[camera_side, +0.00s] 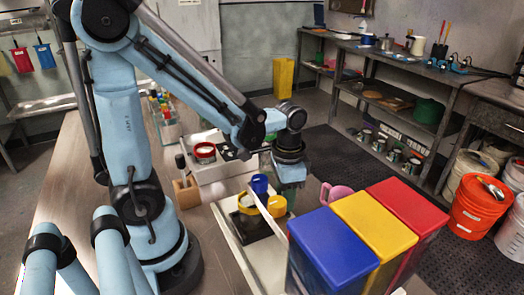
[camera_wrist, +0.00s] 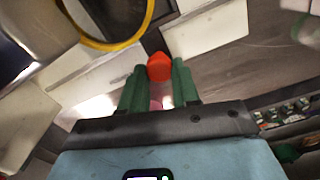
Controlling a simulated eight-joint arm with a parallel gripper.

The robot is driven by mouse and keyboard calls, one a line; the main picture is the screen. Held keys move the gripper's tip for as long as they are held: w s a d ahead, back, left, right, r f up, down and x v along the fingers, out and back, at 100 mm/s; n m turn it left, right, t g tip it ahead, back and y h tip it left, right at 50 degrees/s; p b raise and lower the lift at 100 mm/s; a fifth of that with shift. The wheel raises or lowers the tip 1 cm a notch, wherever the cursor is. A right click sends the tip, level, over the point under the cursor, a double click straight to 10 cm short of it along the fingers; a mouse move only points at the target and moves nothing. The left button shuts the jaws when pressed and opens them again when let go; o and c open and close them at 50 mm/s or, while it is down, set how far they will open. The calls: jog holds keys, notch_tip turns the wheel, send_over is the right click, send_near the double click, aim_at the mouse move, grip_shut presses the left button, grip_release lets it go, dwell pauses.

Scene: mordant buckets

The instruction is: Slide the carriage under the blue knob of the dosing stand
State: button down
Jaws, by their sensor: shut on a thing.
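The dosing stand (camera_side: 248,226) has a dark base and a pale bar, on a pale board in the side view. A blue round piece (camera_side: 260,184), which looks like the blue knob, is at the upper end of the bar. Yellow round pieces (camera_side: 277,206) are below it. My gripper (camera_side: 290,198) points down just right of the stand. In the wrist view my gripper (camera_wrist: 159,74) has its green fingers shut on a small red-orange piece (camera_wrist: 160,67). I cannot tell whether this piece belongs to the carriage. The carriage itself is not clearly visible.
Blue (camera_side: 330,245), yellow (camera_side: 375,226) and red (camera_side: 408,203) lidded bins stand close at the right front. A pink mug (camera_side: 336,195) is behind them.

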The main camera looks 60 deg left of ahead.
jog(key=shift+d, duration=1.9)
jog(key=c, duration=0.8)
grip_release()
jog(key=shift+r, duration=0.15)
jog(key=shift+r, duration=5.9)
